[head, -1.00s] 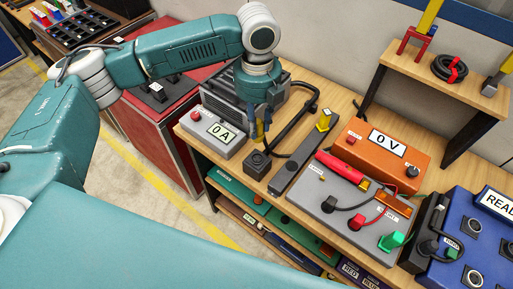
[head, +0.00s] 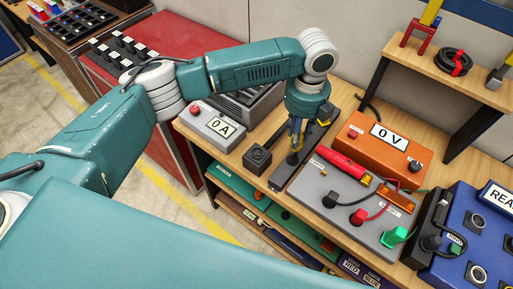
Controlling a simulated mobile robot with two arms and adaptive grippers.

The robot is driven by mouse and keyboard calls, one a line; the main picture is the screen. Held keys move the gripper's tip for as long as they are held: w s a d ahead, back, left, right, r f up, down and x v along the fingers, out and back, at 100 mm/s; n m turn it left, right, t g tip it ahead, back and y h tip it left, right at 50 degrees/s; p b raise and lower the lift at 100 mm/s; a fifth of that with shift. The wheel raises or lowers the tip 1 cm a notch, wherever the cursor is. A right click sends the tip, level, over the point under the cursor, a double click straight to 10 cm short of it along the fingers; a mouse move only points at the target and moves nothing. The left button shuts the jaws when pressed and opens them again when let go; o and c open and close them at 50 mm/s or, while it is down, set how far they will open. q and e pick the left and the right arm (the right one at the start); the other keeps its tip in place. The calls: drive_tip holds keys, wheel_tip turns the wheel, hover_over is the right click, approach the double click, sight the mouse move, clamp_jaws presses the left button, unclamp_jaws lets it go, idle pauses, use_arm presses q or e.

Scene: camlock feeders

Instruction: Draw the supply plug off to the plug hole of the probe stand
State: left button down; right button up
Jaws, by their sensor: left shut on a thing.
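My left gripper (head: 296,140) points down over the dark long bar (head: 281,178) on the bench. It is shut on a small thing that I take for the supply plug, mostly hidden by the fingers. I cannot tell whether this plug touches the bar. A small black block (head: 257,158) with a round hole on top stands left of the gripper. I cannot tell which of the two is the probe stand. Yellow shows beside the fingers, but its outline is partly hidden. My right gripper is not in view.
Left is a grey box reading 0 A (head: 213,124). Right are an orange box reading 0 V (head: 387,150) and a grey panel (head: 335,222) with a red probe (head: 343,163), plugs and cables. A blue unit (head: 468,232) stands far right. A raised shelf (head: 440,72) is behind.

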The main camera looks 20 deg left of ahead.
use_arm(q)
drive_tip(key=shift+f, duration=0.15)
idle(0.3)
drive_tip(key=shift+d+f+b, duration=0.1)
drive_tip(key=shift+f+b, duration=0.7)
drive_tip(key=shift+f, duration=1.05)
drive_tip(key=shift+f+b, duration=0.35)
drive_tip(key=shift+f, duration=0.55)
drive_tip(key=shift+f+b, duration=0.3)
drive_tip(key=shift+f, duration=0.65)
drive_tip(key=shift+f, duration=0.15)
drive_tip(key=shift+f+b, duration=0.45)
drive_tip(key=shift+f, duration=0.15)
drive_tip(key=c, duration=1.4)
unclamp_jaws()
drive_tip(key=shift+o, duration=0.2)
